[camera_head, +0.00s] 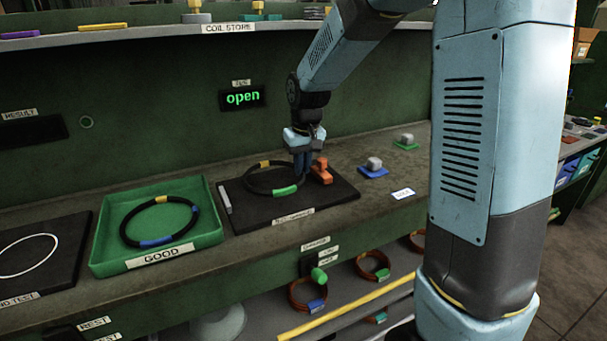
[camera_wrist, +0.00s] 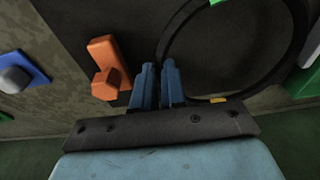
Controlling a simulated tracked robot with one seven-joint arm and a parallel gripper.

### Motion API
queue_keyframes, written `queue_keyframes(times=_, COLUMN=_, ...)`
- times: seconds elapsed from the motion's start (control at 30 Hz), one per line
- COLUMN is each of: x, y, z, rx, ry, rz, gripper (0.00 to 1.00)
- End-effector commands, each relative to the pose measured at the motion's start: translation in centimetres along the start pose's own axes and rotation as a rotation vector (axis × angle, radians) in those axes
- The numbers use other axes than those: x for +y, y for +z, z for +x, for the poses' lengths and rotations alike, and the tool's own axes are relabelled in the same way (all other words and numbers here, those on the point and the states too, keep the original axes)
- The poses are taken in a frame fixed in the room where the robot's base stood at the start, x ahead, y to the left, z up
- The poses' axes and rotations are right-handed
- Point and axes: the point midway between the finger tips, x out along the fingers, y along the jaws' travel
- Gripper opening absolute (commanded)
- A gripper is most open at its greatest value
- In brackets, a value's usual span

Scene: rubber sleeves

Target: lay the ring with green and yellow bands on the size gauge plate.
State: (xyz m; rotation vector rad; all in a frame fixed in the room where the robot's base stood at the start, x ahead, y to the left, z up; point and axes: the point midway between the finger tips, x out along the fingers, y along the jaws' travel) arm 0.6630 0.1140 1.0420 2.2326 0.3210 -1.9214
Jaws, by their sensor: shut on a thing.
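The black ring (camera_head: 246,182) has a green band (camera_head: 286,190) and a yellow band (camera_head: 265,164). My gripper (camera_head: 303,172) is shut on the ring's right side, over a dark plate (camera_head: 335,193) whose label is too small to read surely. Whether the ring touches this plate or hangs just above it, I cannot tell.
An orange clamp-like block (camera_head: 322,171) stands close beside my gripper, also in the wrist view (camera_wrist: 105,65). A green tray (camera_head: 101,262) marked GOOD holds a ring with yellow and blue bands. Blue (camera_head: 373,172) and green (camera_head: 405,147) bases with grey knobs stand at right.

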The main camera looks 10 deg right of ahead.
Motion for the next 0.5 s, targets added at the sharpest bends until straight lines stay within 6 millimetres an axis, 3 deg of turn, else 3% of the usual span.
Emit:
queue_keyframes(times=0.2, x=-0.1, y=0.5, z=2.7, rx=-0.002, ry=0.000, rz=-0.001, gripper=0.00)
queue_keyframes(times=0.5, x=-0.1, y=0.5, z=2.8, rx=-0.001, ry=0.000, rz=-0.001, gripper=0.00)
